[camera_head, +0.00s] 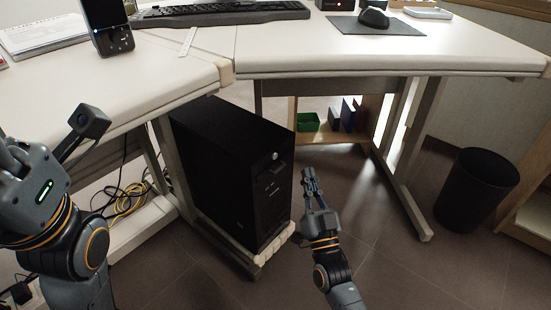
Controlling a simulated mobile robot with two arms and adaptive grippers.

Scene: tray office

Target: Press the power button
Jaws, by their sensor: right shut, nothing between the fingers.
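The black computer tower (230,165) stands upright on a low wheeled stand under the corner of the desk. A small round light-coloured power button (275,156) shows near the top of its front face. My right gripper (309,176) is shut and empty, to the right of the tower's front and a little lower than the button. I cannot tell whether it touches the tower, but it looks apart from it. My left arm comes in at the left edge, and its gripper's fingers cannot be made out.
The white desk (400,55) overhangs the tower, with a keyboard (222,14) and a mouse (374,17) on top. A desk leg (170,165) stands left of the tower. Cables (130,198) lie behind it. A black bin (476,190) stands at right. Floor ahead of the tower is clear.

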